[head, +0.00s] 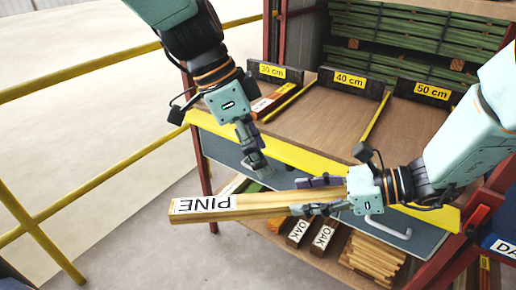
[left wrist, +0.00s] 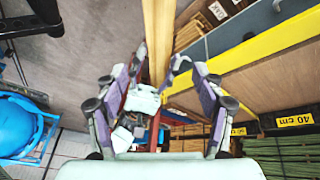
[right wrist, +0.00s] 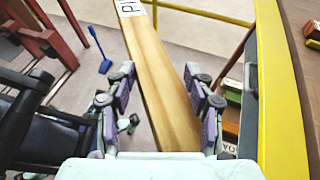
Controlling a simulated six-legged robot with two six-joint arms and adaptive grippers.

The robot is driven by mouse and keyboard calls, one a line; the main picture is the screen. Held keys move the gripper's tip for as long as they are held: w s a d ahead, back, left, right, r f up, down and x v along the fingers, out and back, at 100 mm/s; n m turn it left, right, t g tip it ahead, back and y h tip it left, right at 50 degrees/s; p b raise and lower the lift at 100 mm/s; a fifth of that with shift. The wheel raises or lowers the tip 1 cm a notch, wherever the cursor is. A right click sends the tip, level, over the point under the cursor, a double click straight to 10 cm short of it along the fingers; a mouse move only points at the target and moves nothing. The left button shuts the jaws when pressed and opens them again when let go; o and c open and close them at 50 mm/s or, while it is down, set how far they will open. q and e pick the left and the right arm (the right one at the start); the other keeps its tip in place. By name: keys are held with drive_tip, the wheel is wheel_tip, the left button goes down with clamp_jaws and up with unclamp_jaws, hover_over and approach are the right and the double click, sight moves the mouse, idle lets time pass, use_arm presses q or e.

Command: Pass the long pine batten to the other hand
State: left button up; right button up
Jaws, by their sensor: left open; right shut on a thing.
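The long pine batten (head: 262,203), with a white PINE label near its left end, is held out roughly level in front of the bench. My right gripper (head: 312,196) is shut on it near its right end. In the right wrist view the batten (right wrist: 160,75) runs between the fingers and away from me. My left gripper (head: 257,161) is open and empty, pointing down just above the middle of the batten. In the left wrist view the batten (left wrist: 157,35) shows beyond and between the open fingertips; I see no contact.
The bench has a yellow front edge (head: 280,150) and bays marked 30 cm, 40 cm (head: 349,80) and 50 cm. OAK pieces (head: 299,231) and loose sticks (head: 372,256) lie on a lower shelf. A yellow railing (head: 80,68) stands at left. Open floor lies beneath the batten's left end.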

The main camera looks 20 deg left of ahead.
sight(283, 199)
use_arm(q)
drive_tip(key=x, duration=1.1)
drive_tip(key=shift+s+d+f, duration=0.1)
drive_tip(key=shift+f, duration=0.3)
drive_tip(key=shift+r, duration=0.15)
clamp_jaws()
use_arm(e)
drive_tip(key=shift+a, duration=0.1)
drive_tip(key=o, duration=1.5)
